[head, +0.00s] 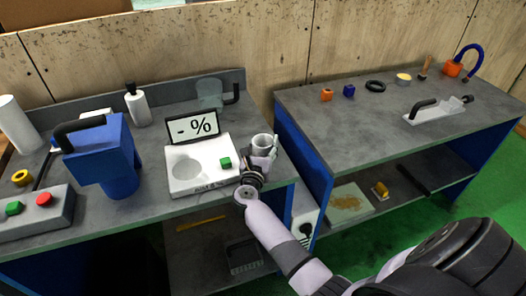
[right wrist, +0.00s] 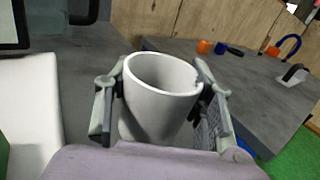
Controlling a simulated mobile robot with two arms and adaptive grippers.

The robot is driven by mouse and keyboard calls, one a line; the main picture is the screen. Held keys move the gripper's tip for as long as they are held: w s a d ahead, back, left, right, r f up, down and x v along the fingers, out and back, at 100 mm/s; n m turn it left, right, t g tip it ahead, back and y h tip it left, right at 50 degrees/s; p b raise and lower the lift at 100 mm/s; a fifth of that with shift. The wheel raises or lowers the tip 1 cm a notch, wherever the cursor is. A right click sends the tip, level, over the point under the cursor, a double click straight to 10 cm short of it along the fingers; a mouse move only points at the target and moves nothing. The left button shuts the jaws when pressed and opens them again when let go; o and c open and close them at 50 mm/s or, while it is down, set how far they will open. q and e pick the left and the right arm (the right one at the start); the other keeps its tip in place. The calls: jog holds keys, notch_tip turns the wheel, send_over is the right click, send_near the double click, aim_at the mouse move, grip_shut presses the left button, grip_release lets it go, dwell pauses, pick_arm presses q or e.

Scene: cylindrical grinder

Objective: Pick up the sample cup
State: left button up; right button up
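The sample cup (head: 262,142) is a light grey, open-topped cup near the right front corner of the left table, right of the white scale. In the right wrist view the cup (right wrist: 160,95) fills the space between the two fingers, its round rim facing up and looking empty. My right gripper (head: 258,165) has one finger on each side of the cup, close against its walls. The gripper hides the cup's base, so I cannot tell whether it rests on the table. My left gripper is not in view.
The white scale (head: 203,180) with a "- %" display (head: 192,127) stands just left of the cup. A blue machine (head: 103,155) and button box (head: 37,212) are further left. A second table (head: 375,112) stands right, across a narrow gap, with small items on it.

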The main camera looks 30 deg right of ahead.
jog(key=shift+s+r, duration=0.1)
jog(key=shift+c, duration=1.3)
jog(key=c, duration=0.4)
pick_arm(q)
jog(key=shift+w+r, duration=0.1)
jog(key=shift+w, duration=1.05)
pick_arm(e)
jog(key=shift+o, duration=0.2)
